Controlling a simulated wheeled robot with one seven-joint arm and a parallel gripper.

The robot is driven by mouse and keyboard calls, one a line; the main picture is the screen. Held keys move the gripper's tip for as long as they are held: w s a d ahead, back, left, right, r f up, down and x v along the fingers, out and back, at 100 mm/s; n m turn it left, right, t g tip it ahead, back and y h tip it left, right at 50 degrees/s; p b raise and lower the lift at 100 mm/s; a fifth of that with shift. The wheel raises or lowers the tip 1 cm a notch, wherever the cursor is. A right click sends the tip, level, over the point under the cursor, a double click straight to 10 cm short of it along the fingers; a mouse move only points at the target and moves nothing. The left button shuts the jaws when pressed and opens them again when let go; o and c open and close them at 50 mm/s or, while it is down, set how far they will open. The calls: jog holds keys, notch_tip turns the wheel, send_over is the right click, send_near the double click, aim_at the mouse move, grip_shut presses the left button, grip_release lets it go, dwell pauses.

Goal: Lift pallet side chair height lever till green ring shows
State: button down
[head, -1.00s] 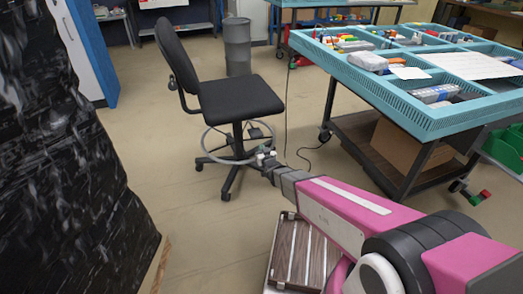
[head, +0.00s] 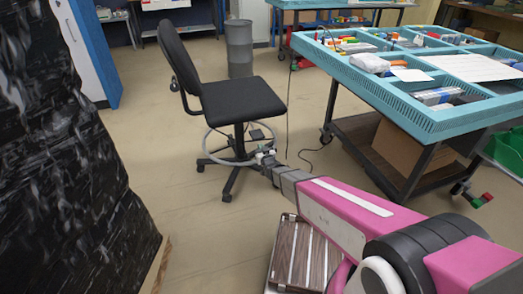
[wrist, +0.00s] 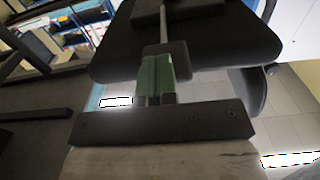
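The black chair (head: 240,100) stands upright left of the workbench, with a grey foot ring (head: 208,146) around its column. My gripper (head: 264,156) is low at the chair's right front, near the foot ring. In the wrist view the dark seat underside (wrist: 205,45) fills the top. A thin grey rod (wrist: 163,22) comes down from it to a dark block (wrist: 178,58) at the gripper's front. A green piece (wrist: 156,76) shows between that block and the dark gripper body; I cannot tell whether it is a ring or a finger part. Finger opening and contact are unclear.
A black-wrapped pallet load (head: 70,160) stands close on the left. A teal-topped workbench (head: 405,118) with trays of parts is on the right, a cardboard box (head: 403,148) beneath it. A grey bin (head: 239,48) stands behind the chair. A cable lies on the floor right of the chair.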

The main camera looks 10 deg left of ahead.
aim_at(257, 134)
jog(key=x, duration=0.6)
jog(key=shift+w, duration=0.15)
dwell(1.7)
jog(key=shift+r, duration=2.85)
jog(key=shift+f, duration=1.55)
jog(key=v, duration=1.2)
jog(key=shift+a, duration=0.1)
